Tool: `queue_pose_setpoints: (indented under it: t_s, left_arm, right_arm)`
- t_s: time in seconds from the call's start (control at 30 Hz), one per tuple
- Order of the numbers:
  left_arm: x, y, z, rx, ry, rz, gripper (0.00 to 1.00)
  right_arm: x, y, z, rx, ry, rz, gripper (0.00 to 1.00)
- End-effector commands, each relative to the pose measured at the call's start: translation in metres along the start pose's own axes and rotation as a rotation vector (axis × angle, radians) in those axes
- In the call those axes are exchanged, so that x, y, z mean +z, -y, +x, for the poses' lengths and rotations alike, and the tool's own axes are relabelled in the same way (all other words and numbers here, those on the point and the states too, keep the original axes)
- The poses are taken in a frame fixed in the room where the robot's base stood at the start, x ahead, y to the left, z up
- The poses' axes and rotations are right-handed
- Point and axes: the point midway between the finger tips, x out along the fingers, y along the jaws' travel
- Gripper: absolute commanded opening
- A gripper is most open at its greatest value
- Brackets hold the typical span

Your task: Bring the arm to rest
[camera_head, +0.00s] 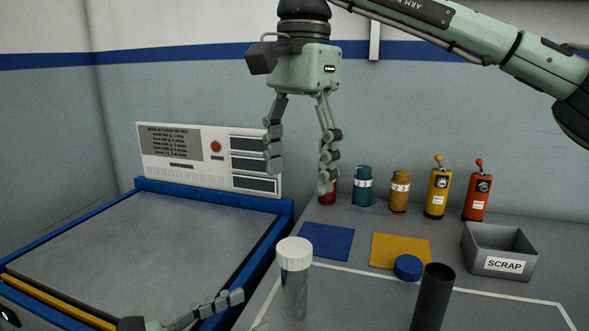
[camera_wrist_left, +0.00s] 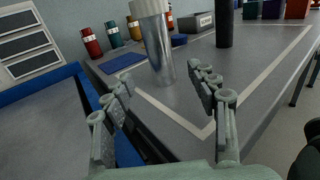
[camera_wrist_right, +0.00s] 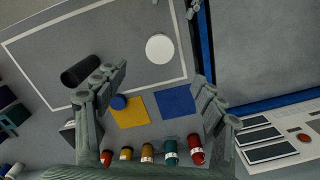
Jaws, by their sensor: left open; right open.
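My right gripper (camera_head: 300,145) hangs open and empty, fingers down, in front of the back wall, high above the far side of the table. It also shows open in the right wrist view (camera_wrist_right: 160,95), with the table below it. My left gripper (camera_head: 215,312) shows only in part at the bottom edge of the head view. In the left wrist view it is open (camera_wrist_left: 165,95), with nothing between its fingers.
A blue-rimmed platform (camera_head: 140,245) with a control panel (camera_head: 210,160) lies left. The table holds a black cylinder (camera_head: 433,297), a blue lid (camera_head: 408,267), blue (camera_head: 327,242) and yellow (camera_head: 400,250) mats, a scrap bin (camera_head: 500,252) and several canisters (camera_head: 438,190) at the back.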

Motion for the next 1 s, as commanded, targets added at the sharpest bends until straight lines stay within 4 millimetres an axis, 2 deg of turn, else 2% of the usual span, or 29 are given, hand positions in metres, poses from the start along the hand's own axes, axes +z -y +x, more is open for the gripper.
queue_pose_setpoints:
  t_s: [0.5, 0.7, 0.9, 1.0]
  left_arm:
    - [0.003, 0.001, 0.102, -0.001, 0.006, -0.001, 0.58]
    - [0.0, 0.0, 0.1, 0.0, 0.0, -0.001, 0.58]
    - [0.001, 0.0, 0.1, 0.0, 0.001, 0.0, 0.58]
    - [0.001, 0.0, 0.1, 0.0, 0.001, 0.0, 0.58]
  right_arm:
    - [0.0, 0.0, 0.0, 0.0, 0.0, 0.0, 0.7]
    - [0.0, 0.0, 0.036, 0.002, 0.001, 0.0, 0.7]
    - [0.0, 0.0, 0.057, 0.001, 0.0, 0.0, 0.7]
    - [0.0, 0.0, 0.061, 0.001, 0.0, 0.0, 0.7]
